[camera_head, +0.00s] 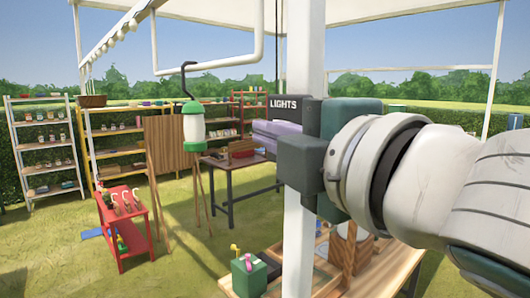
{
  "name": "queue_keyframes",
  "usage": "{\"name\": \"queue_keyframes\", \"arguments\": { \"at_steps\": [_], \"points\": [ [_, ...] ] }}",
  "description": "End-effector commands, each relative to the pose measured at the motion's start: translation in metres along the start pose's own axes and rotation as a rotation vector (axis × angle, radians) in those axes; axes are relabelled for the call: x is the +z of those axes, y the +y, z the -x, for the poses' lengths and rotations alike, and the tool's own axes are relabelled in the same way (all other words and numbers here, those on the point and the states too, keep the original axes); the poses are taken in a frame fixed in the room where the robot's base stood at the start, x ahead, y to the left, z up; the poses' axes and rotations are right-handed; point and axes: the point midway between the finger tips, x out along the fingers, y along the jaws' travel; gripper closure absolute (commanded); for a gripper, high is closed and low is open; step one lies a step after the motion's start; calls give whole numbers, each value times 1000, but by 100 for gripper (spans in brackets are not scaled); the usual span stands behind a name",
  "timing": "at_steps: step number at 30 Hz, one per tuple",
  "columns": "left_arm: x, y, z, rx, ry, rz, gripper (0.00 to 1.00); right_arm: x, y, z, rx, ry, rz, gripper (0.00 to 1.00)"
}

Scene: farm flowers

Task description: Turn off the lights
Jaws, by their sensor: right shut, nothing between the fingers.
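A dark box labelled LIGHTS (284,104) is on the white upright pole (303,50) at the centre. My right gripper (262,133) comes in from the right, with its dark body in front of the pole. Its grey-purple fingers are shut and empty, pointing left just below the label. They overlap the lower part of the box in the picture, and I cannot tell whether they touch it. Any switch or lever on the box is hidden or cannot be made out. My left gripper is not in view.
A green and white lantern (194,126) hangs from a hook at the left. A red cart (126,216) and a dark table (230,164) stand on the grass. Shelves (45,146) line the hedge. A wooden bench (382,272) is below my right arm.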

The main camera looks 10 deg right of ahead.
Motion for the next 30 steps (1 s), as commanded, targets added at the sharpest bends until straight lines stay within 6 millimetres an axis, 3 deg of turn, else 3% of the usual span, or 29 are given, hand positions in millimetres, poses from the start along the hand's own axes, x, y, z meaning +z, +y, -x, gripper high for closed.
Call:
{"name": "queue_keyframes", "arguments": {
  "at_steps": [6, 12, 18, 27, 30],
  "points": [
    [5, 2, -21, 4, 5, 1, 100, -1, -4, 41, 0, 2, 1, 100],
    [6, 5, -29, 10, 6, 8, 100, 0, -1, 68, -1, 1, 1, 100],
    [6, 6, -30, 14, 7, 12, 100, 0, 1, 78, -1, 1, 1, 100],
    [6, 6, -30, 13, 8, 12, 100, 0, 2, 79, -2, 0, -2, 100],
    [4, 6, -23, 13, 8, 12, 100, 5, -2, 80, -40, -29, -73, 100]
  ]
}}
